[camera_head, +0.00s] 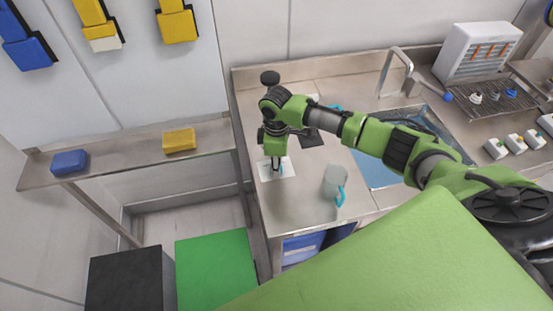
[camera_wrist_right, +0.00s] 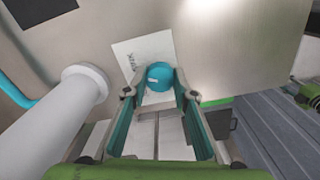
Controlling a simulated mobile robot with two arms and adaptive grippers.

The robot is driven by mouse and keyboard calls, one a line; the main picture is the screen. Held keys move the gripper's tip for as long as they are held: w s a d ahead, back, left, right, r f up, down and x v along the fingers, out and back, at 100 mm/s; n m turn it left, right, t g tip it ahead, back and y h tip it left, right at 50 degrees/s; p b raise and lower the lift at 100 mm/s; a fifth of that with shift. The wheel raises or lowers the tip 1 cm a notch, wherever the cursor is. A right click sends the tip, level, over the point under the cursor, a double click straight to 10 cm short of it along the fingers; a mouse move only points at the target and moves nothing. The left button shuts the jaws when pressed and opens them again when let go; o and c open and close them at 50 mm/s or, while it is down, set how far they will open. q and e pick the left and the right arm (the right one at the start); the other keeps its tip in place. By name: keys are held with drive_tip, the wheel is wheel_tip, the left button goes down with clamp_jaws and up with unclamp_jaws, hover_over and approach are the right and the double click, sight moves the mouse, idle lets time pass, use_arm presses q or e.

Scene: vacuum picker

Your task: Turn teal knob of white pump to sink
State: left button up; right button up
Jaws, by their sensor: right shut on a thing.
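My right gripper (camera_head: 275,172) reaches down over the left end of the steel counter, above a white printed card. In the right wrist view my right gripper (camera_wrist_right: 160,96) has its two fingers on either side of a round teal knob (camera_wrist_right: 159,76) and is shut on it. A white tube with a flanged end (camera_wrist_right: 82,88) stands left of the gripper; I cannot tell if it is part of the pump. My arm and gripper hide most of the pump in the head view. The sink (camera_head: 424,122) is further right, partly behind my arm. My left gripper is not in view.
A pale jug with a teal handle (camera_head: 334,182) stands on the counter right of the gripper. A dark plate (camera_head: 309,139) lies behind it. The faucet (camera_head: 397,62) rises behind the sink. The counter's front edge is close to the gripper.

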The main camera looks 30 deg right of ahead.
drive_tip(key=shift+m+p, duration=0.55)
drive_tip(key=shift+m, duration=0.15)
drive_tip(key=o, duration=1.1)
wheel_tip(320, 180, up, 12)
drive_tip(key=shift+r, duration=0.1)
